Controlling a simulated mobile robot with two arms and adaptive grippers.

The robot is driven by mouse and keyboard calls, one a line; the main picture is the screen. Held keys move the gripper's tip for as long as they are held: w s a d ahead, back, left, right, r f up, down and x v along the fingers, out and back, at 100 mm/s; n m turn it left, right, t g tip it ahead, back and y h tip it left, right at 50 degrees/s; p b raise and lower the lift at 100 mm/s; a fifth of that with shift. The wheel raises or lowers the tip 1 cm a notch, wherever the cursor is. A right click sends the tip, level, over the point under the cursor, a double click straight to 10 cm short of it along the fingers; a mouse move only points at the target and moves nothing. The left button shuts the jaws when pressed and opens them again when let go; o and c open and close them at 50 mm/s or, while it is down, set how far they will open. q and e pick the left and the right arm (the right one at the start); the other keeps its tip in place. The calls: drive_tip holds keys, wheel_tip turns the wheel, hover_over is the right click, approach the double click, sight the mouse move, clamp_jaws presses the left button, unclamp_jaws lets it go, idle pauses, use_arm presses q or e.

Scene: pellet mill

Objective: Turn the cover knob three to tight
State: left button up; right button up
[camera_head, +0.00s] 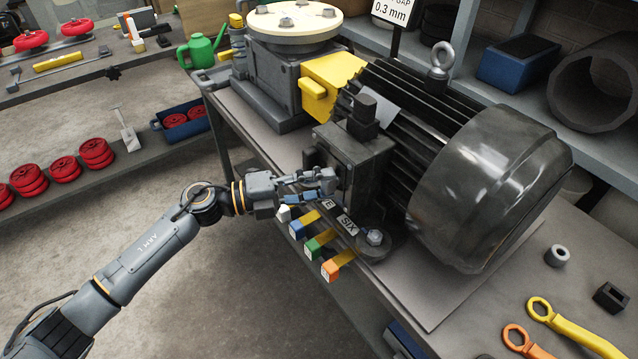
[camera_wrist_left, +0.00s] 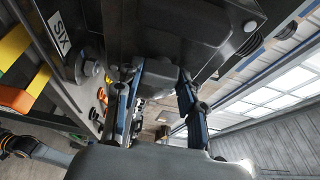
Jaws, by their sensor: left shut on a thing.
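The grey cover box (camera_head: 345,150) stands on the side of the large dark motor (camera_head: 480,180). My left gripper (camera_head: 328,182) is at the box's near face, low down, with its fingers pointing at it. It is shut on a cover knob, which the fingers mostly hide in the head view. In the left wrist view the two blue-grey fingers (camera_wrist_left: 160,88) reach up to the underside of the dark cover box (camera_wrist_left: 165,35). My right gripper is not in view.
Coloured tabs, blue (camera_head: 297,229), green (camera_head: 314,247) and orange (camera_head: 330,270), stick out below the gripper. A SIX label (camera_head: 348,225) is beside a bolt (camera_head: 375,238). A yellow guard (camera_head: 330,82) is behind the box. Wrenches (camera_head: 570,325) lie at the right.

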use_arm(q)
drive_tip(key=o, duration=1.2)
drive_tip(key=shift+c, duration=0.2)
drive_tip(key=shift+a, duration=0.15)
drive_tip(key=v, duration=1.2)
